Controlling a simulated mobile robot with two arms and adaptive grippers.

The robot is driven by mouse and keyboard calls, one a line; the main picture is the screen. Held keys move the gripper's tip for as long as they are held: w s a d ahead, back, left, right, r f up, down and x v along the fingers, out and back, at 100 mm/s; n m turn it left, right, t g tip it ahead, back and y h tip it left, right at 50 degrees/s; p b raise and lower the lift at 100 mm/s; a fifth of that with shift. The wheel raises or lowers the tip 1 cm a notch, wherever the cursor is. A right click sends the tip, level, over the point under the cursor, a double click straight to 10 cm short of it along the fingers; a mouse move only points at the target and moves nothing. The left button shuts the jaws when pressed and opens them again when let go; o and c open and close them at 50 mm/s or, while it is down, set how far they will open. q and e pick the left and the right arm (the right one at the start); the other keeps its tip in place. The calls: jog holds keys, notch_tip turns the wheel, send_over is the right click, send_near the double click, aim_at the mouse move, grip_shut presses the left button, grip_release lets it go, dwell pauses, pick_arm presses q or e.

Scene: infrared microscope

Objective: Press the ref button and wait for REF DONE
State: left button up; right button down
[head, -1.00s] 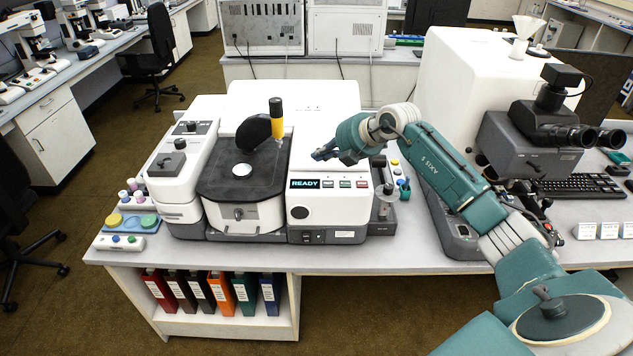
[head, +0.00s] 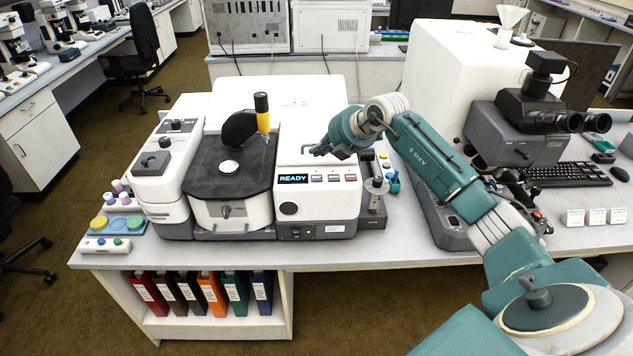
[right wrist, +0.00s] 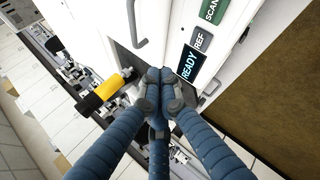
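The instrument's white front panel (head: 318,203) carries a small display (head: 293,179) reading READY, with three small buttons to its right. The right wrist view shows the READY display (right wrist: 188,66) up close, the REF button (right wrist: 201,40) beside it and the SCAN button (right wrist: 212,10) beyond. REF is the button nearest the display (head: 316,178). My right gripper (head: 309,149) is above and behind the display and buttons. Its fingers are together and empty in the right wrist view (right wrist: 160,82), close to the display but apart from REF. My left gripper is out of view.
A microscope head with eyepieces (head: 530,125) is further right. Free floor lies in front of the bench.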

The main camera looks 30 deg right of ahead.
jog(key=b, duration=0.3)
send_over(318, 178)
notch_tip(318, 178, down, 4)
jog(key=shift+s+f, duration=0.1)
jog(key=shift+f, duration=0.9)
dwell(0.3)
jog(key=shift+f+b, duration=0.35)
jog(key=shift+f, duration=0.05)
jog(key=shift+f, duration=0.45)
dwell(0.7)
jog(key=shift+r, duration=0.15)
jog(key=shift+r+p, duration=0.4)
jog(key=shift+r, duration=0.25)
jog(key=shift+r, duration=0.15)
